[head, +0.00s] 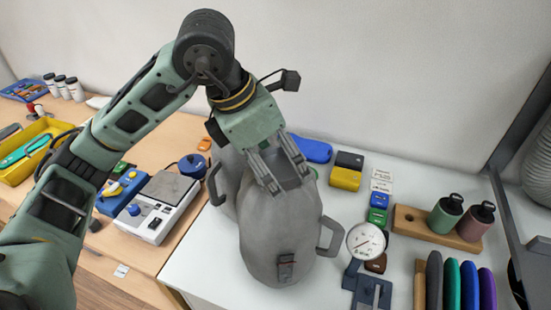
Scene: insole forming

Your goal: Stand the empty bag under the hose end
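A grey bag (278,238) with side handles and a small dark buckle low on its front stands on the white tabletop, in the middle of the head view. A second grey bag shape (226,172) with a handle shows behind it to the left, partly hidden. My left gripper (289,182) reaches down over the top of the front bag. Its two fingers are apart, with dark grey bag material showing between them; I cannot tell whether they touch it. A grey ribbed hose (539,166) shows at the right edge; its end is not clear. My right gripper is out of view.
A dial gauge (366,241) stands close to the bag's right handle. A wooden block with two bottles (445,214) and a rack of coloured insoles (451,285) are further right. A scale (163,203) stands left. A dark frame post (508,225) rises before the hose.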

